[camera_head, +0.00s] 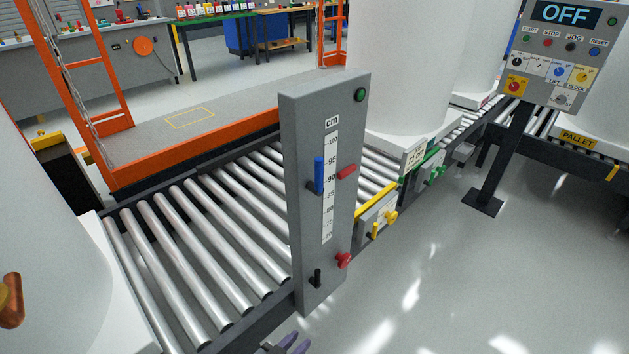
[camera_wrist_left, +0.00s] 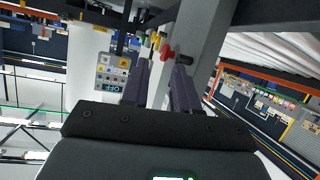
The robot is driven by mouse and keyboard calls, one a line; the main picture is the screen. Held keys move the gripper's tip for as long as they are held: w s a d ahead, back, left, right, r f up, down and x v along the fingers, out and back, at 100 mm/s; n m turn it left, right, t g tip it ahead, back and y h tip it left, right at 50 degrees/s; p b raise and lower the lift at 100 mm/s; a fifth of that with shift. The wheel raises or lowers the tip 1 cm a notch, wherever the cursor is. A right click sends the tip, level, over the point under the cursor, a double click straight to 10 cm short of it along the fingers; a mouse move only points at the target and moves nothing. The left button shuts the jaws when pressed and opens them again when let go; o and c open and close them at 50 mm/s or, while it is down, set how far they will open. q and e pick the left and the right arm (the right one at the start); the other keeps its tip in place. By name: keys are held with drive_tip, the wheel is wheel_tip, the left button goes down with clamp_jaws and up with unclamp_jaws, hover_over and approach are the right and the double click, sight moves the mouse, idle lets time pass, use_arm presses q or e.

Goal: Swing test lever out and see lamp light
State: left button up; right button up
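A grey post (camera_head: 312,120) with a cm scale stands beside the roller conveyor. A dark green round lamp (camera_head: 360,95) at its top right looks unlit. Low on its front is a short black lever (camera_head: 317,278), upright against the face. A red knob (camera_head: 343,260) sits on the post's right edge. Which part is the test lever is not labelled. My left gripper (camera_head: 288,344) shows only purple fingertips at the bottom edge, below the post. In the left wrist view its fingers (camera_wrist_left: 160,68) are apart and empty, with the red knob (camera_wrist_left: 167,52) and black lever (camera_wrist_left: 184,59) beyond. My right gripper is not in view.
A yellow handle (camera_head: 390,217) is on the conveyor side. A control panel (camera_head: 553,60) reads OFF. The floor (camera_head: 480,280) at right is clear.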

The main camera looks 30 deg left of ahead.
use_arm(q)
drive_tip(key=w+a+r+t+p, duration=0.1)
drive_tip(key=a+r+t+p, duration=0.1)
drive_tip(key=r+p, duration=0.7)
drive_tip(key=w+a+r+t+p, duration=0.1)
drive_tip(key=r+t+p, duration=0.1)
drive_tip(key=r+p, duration=0.75)
drive_tip(key=p, duration=2.2)
approach(317, 168)
drive_tip(key=shift+m, duration=0.4)
drive_tip(key=w, duration=0.9)
drive_tip(key=shift+w+f, duration=0.15)
drive_tip(key=shift+w, duration=0.05)
clamp_jaws()
